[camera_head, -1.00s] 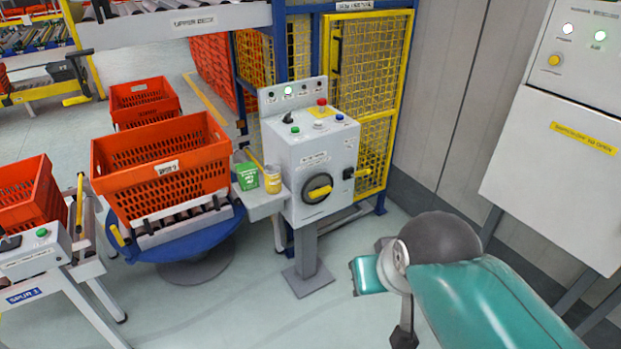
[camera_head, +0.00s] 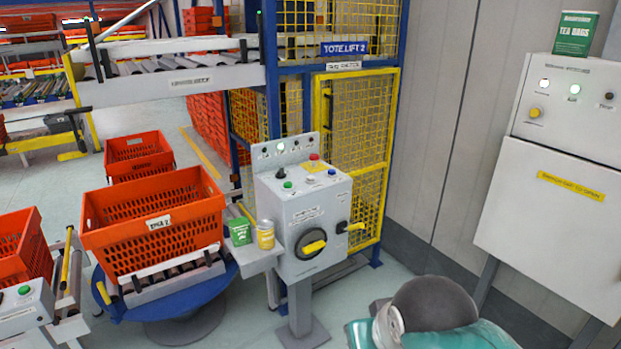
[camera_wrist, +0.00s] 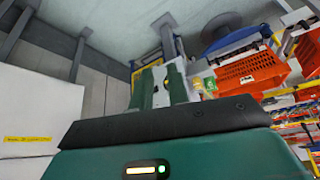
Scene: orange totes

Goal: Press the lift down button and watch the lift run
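The grey-white control box (camera_head: 304,215) stands on a post in the middle of the head view. Its sloped top has a green button (camera_head: 288,184), a black switch (camera_head: 280,174), a red button (camera_head: 314,157) and a blue button (camera_head: 332,171). Which one is lift down is too small to read. The tote lift (camera_head: 344,48) stands behind, with a yellow mesh cage. My gripper (camera_wrist: 161,85) shows in the wrist view, its two green fingers apart with nothing held between them. The control box shows beyond the fingers, at a distance. The head view does not show the fingers.
A green carton (camera_head: 240,231) and a yellow tin (camera_head: 265,236) sit on the box's side shelf. An orange tote (camera_head: 155,262) stands on a blue turntable at left. A white cabinet (camera_head: 548,215) with a green tea bags box (camera_head: 575,34) stands at right.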

